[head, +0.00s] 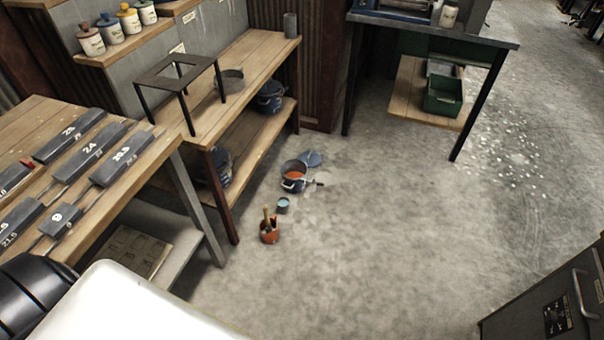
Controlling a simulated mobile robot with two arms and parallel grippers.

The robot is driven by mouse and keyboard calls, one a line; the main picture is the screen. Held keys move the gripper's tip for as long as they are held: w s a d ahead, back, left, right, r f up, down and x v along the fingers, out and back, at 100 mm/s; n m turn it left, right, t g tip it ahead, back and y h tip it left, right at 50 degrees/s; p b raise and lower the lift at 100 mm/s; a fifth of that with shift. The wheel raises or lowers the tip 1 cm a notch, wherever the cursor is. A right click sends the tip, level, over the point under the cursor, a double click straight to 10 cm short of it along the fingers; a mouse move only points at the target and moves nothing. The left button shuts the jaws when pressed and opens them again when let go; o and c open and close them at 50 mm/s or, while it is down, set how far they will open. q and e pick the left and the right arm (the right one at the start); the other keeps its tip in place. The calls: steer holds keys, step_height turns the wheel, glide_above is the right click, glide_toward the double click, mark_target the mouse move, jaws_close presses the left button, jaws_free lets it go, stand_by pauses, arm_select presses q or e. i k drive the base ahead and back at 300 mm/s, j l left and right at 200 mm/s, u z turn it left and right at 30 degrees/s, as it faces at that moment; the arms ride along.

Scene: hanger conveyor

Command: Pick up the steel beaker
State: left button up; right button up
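A grey metal cylinder (291,25), which looks like the steel beaker, stands upright at the far end of the long wooden bench (250,50), near its right corner. It is small in the head view, and nothing visibly covers it. Neither of my grippers is in view, and nothing is seen touching the cylinder. A black rounded part at the lower left and a white surface at the bottom look like parts of my own body.
A dark metal stand (175,75) and a grey pan (230,82) share the bench. Open concrete floor lies right of these. A dark cabinet (545,300) is lower right.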

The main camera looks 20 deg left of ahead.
mark_target(283, 203)
steer(key=i+l+u, duration=0.1)
steer(key=i+u, duration=0.3)
steer(key=i+l+u, duration=0.4)
steer(key=i, duration=0.15)
steer(key=i+l+u, duration=0.25)
steer(key=i+u, duration=0.15)
steer(key=i+l, duration=0.05)
steer(key=i, duration=0.05)
